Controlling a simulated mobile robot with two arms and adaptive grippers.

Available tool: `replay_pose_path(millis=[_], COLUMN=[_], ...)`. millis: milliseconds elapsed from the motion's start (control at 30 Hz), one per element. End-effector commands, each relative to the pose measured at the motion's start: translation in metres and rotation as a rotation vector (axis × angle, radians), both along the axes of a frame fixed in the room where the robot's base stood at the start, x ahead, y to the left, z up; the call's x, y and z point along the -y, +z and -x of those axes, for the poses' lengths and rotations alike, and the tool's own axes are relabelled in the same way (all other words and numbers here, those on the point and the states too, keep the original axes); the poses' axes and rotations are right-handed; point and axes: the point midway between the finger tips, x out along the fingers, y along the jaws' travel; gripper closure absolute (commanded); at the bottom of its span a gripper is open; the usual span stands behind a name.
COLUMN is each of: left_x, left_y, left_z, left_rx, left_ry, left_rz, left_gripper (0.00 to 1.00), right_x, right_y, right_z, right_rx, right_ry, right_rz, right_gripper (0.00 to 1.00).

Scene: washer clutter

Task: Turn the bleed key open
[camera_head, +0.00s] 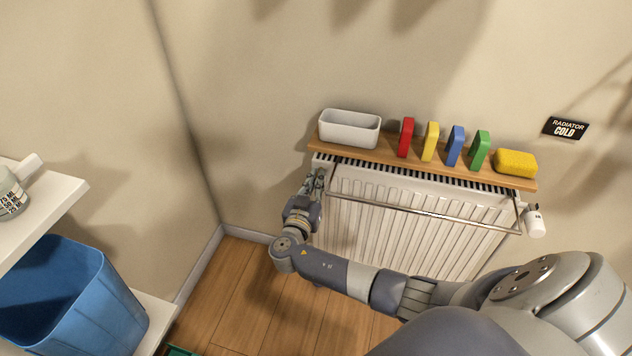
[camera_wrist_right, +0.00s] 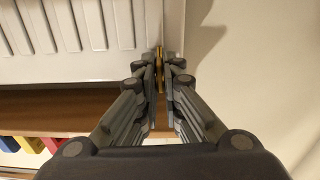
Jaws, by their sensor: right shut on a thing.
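The bleed key (camera_wrist_right: 159,62) shows as a narrow brass-coloured piece between the fingertips in the right wrist view, at the radiator's side edge. My right gripper (camera_wrist_right: 160,75) is shut on it. In the head view my right gripper (camera_head: 314,183) is at the upper left end of the white radiator (camera_head: 400,226), and the key cannot be made out there. How far the key is turned cannot be told. My left gripper is not in view.
A wooden shelf (camera_head: 390,157) above the radiator bears a white tray (camera_head: 350,139), several coloured blocks and a yellow sponge (camera_head: 515,163). A metal rail (camera_head: 420,208) crosses the radiator front. A blue bin (camera_head: 80,300) stands at lower left. A sign reads "RADIATOR COLD" (camera_head: 566,128).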

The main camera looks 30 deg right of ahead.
Motion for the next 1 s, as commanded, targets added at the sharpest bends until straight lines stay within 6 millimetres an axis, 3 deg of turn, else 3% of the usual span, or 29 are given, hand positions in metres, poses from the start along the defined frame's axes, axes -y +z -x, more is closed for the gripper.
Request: replay_pose_path(millis=[500, 1000], left_x=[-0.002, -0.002], left_y=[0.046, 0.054], left_z=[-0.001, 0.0], left_rx=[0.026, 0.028], left_ry=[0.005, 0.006], left_rz=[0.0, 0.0], left_gripper=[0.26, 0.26], right_x=[0.0, -0.001], right_y=[0.0, 0.002], right_z=[-0.001, -0.003], right_rx=[-0.298, -0.659], right_ry=[-0.001, -0.001], right_rz=[0.258, 0.568], right_gripper=[1.0, 1.0])
